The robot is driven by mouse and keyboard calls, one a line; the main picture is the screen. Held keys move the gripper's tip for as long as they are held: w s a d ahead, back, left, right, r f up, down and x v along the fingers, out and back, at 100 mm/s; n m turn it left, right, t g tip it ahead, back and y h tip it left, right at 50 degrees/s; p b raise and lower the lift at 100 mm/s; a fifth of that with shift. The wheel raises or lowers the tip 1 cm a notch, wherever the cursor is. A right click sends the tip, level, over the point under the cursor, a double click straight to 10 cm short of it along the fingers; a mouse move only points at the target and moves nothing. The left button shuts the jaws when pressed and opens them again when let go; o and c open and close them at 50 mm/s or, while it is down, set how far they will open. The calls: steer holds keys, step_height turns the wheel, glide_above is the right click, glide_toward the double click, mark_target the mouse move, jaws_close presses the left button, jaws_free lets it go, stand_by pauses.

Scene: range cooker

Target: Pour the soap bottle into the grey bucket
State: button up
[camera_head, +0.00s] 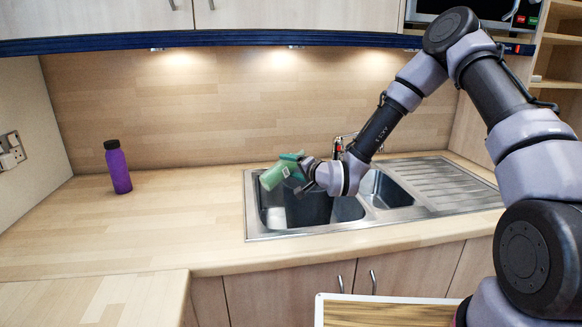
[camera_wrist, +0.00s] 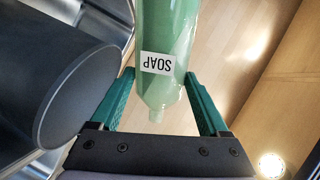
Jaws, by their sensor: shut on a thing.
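The green soap bottle (camera_head: 277,174) is held above the left part of the sink and leans well off upright in the head view. My gripper (camera_head: 294,160) is shut on it. In the wrist view, the two teal fingers of my gripper (camera_wrist: 158,102) lie on either side of the bottle (camera_wrist: 165,68). Its SOAP label reads upside down, and its narrow neck points toward my palm. The grey bucket (camera_wrist: 75,100) is a dark round shape at the left of the wrist view, close beside the bottle. I see no liquid leaving the bottle.
The steel sink (camera_head: 250,222) is set into the wooden counter, with a ridged drainer (camera_head: 450,183) at right and a tap (camera_head: 338,146) behind my wrist. A purple bottle (camera_head: 118,168) stands on the counter at left. The counter between it and the sink is clear.

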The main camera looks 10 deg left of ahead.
steer(key=shift+f+m, duration=0.3)
steer(key=shift+m, duration=0.1)
steer(key=shift+s+f+m, duration=0.1)
steer(key=shift+f+m, duration=0.15)
steer(key=shift+m, duration=0.05)
stand_by(0.9)
steer(key=shift+a+f+m+g+y, duration=0.1)
steer(key=shift+f+m+g+y, duration=0.2)
steer(key=shift+f, duration=0.15)
stand_by(1.0)
steer(key=shift+f+m, duration=0.4)
steer(key=shift+m, duration=0.1)
stand_by(0.9)
steer(key=shift+f+m+g, duration=0.15)
steer(key=shift+m+g, duration=0.15)
steer(key=shift+m, duration=0.3)
stand_by(1.2)
